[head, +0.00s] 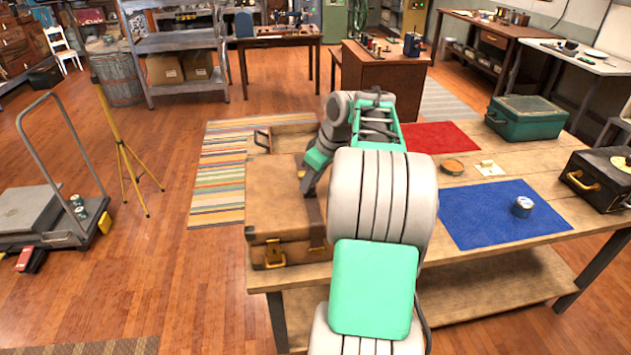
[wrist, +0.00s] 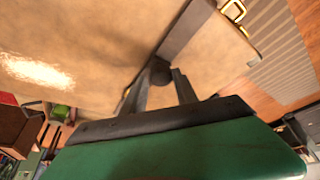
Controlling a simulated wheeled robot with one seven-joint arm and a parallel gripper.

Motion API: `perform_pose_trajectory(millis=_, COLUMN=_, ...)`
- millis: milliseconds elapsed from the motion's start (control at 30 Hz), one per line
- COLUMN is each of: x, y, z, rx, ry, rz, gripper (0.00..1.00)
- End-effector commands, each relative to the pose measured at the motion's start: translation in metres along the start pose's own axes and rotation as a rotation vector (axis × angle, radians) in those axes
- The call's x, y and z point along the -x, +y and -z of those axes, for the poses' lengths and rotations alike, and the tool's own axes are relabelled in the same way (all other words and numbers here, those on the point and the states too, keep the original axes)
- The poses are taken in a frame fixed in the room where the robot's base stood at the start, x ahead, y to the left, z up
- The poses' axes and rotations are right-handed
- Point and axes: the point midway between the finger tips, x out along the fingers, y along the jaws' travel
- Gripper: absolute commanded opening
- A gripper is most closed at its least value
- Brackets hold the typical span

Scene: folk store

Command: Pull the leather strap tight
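A brown leather case (head: 272,190) lies on the near left end of the wooden workbench. My gripper (head: 306,190) points down at the case top by the strap. In the wrist view my gripper (wrist: 161,76) has its two fingers apart, one on each side of that dark piece. Whether they press on it is unclear. My arm hides the case's right side.
The workbench (head: 480,255) also holds a red mat (head: 440,138), a blue mat (head: 480,220) with a small tin (head: 522,207), a green box (head: 527,117) and a black case (head: 600,178). A yellow tripod (head: 125,155) and a platform cart (head: 35,215) stand on the floor at left.

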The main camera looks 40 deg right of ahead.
Motion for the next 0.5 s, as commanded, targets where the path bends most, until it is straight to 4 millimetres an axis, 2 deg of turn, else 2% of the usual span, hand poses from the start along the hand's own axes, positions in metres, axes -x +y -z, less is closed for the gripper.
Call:
perform_pose_trajectory(millis=33, x=0.0009, y=0.0006, z=0.0008, rx=0.001, ry=0.002, rz=-0.003, gripper=0.37)
perform_pose_trajectory(millis=200, x=0.0006, y=0.0006, z=-0.0009, rx=-0.002, ry=-0.001, rz=0.000, gripper=0.51)
perform_pose_trajectory(millis=500, x=0.0040, y=0.0013, z=-0.0022, rx=-0.004, ry=-0.002, rz=0.000, gripper=0.52)
